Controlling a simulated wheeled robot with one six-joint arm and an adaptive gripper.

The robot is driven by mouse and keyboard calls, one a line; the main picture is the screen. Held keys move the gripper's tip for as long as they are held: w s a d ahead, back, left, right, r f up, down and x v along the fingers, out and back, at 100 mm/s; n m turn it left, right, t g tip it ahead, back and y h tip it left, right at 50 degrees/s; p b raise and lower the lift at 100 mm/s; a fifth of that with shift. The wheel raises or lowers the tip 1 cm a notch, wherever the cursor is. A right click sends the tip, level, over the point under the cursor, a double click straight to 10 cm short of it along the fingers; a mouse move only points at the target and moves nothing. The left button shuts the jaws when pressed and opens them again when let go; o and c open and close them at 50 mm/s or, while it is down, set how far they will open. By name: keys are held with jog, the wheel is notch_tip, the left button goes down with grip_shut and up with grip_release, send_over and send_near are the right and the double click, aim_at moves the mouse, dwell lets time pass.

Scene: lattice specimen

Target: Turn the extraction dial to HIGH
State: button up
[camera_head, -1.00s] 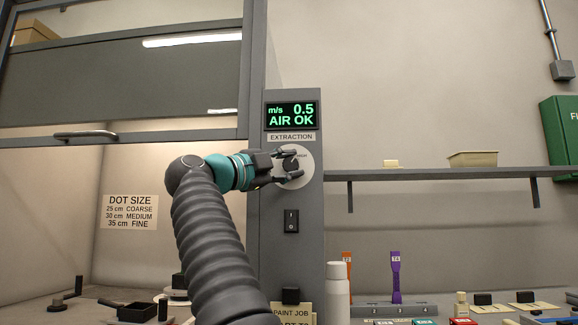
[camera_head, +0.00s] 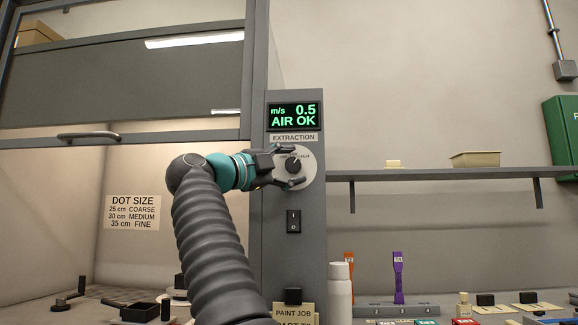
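The extraction dial is a dark knob (camera_head: 293,165) on a round pale plate (camera_head: 306,170), set in the grey panel under the EXTRACTION label (camera_head: 294,138). Small lettering shows on the plate's upper right; most of it is too small to read. The display (camera_head: 294,116) above reads m/s 0.5 AIR OK in green. My gripper (camera_head: 297,166) is at the dial, its fingers spread open, one above and one below the knob. I cannot tell whether a finger touches the knob. My gripper hides the plate's left part.
A black rocker switch (camera_head: 294,221) sits below the dial. The fume hood's raised sash (camera_head: 120,80) with its handle (camera_head: 88,135) is to the left. A shelf (camera_head: 450,174) runs along the wall to the right.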

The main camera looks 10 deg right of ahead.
jog(key=shift+w+r+n+t, duration=0.1)
jog(key=shift+r+n+t, duration=0.1)
jog(key=shift+n+t, duration=0.15)
dwell(0.5)
jog(key=shift+d+f+n+t+h, duration=0.1)
jog(key=shift+f+n+t+h, duration=0.05)
jog(key=shift+n+t+h, duration=0.25)
